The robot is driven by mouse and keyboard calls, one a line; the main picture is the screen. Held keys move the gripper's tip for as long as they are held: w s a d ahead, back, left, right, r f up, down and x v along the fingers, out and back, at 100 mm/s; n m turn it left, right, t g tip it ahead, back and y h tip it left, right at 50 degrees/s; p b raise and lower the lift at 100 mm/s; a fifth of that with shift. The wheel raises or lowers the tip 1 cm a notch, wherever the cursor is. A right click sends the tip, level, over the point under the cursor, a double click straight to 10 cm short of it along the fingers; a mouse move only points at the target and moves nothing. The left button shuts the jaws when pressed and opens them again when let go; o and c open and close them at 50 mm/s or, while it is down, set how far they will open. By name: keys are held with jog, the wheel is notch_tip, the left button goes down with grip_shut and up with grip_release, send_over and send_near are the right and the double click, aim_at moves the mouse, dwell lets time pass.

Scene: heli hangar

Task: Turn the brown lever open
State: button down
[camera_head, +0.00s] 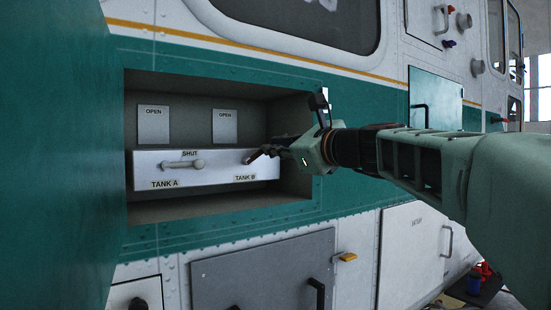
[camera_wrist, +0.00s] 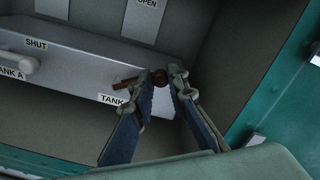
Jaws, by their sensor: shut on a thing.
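The brown lever (camera_head: 250,158) is on the right part of the pale panel (camera_head: 215,177), above the TANK B label, inside the recess in the helicopter's side. In the wrist view the brown lever (camera_wrist: 159,77) shows a round dark-brown part at the fingertips and a thin end reaching left. My gripper (camera_head: 270,150) comes in from the right; its fingers (camera_wrist: 165,77) are closed around the round part of the lever. The fingers and wrist hide part of the lever in the head view.
A grey TANK A lever (camera_head: 184,165) sits left on the same panel, under a SHUT label (camera_head: 190,153). Two OPEN plates (camera_head: 153,124) (camera_head: 225,126) are on the back wall above. The recess edges (camera_head: 313,190) surround my gripper closely on the right.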

jog(key=shift+s+a+r+n+b, duration=0.5)
jog(key=shift+a+n+b, duration=0.35)
jog(key=shift+n, duration=1.1)
jog(key=shift+s+a+r+n+b, duration=0.45)
jog(key=shift+n+b, duration=0.55)
jog(key=shift+n, duration=0.9)
jog(key=shift+s+a+r+n+b, duration=0.45)
jog(key=shift+a+n+b, duration=0.5)
jog(key=shift+n, duration=1)
jog(key=shift+s+f, duration=0.1)
jog(key=c, duration=2.2)
grip_release()
jog(key=shift+o, duration=0.2)
